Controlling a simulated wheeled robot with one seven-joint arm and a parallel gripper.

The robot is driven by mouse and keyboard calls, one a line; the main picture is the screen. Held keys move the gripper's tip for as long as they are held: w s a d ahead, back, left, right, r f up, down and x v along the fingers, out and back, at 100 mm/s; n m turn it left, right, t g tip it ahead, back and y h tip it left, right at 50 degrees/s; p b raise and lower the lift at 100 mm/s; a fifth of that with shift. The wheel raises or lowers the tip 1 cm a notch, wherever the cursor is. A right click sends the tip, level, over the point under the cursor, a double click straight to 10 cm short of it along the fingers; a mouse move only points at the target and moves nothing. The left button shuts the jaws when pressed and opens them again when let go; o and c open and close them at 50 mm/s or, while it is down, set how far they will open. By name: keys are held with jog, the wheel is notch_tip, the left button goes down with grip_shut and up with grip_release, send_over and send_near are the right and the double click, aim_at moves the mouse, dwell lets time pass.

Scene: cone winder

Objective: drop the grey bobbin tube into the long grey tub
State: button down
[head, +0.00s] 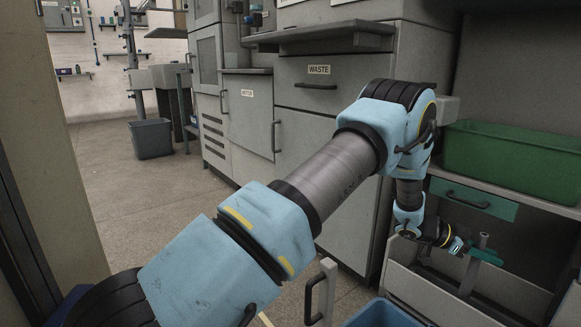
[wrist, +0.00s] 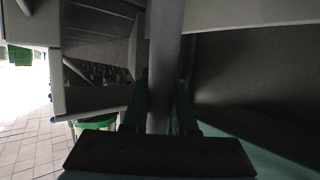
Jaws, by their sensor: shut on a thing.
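My gripper (head: 482,254) is at the right of the head view, with teal fingers closed around the grey bobbin tube (head: 469,279). The tube stands nearly upright, slightly tilted, with its top end above the fingers. In the wrist view the tube (wrist: 165,45) runs up between the two dark green fingers (wrist: 162,112). A long grey open-topped box, which looks like the grey tub (head: 408,291), is below my gripper in the head view. Its inside is dark and partly cut off by the frame. I cannot tell how high the tube is above it.
A green bin (head: 510,160) sits on the shelf above and behind my gripper. A blue container (head: 382,314) shows at the bottom edge. A dark bin (head: 152,138) stands far left on open floor.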

aim_at(486, 242)
notch_tip(486, 242, down, 7)
jog(key=b, duration=0.5)
jog(key=shift+s+d+b, duration=0.15)
jog(key=shift+d+b, duration=0.25)
jog(key=shift+d, duration=0.05)
jog(key=c, duration=0.6)
grip_release()
notch_tip(486, 242, up, 10)
jog(key=p, duration=0.5)
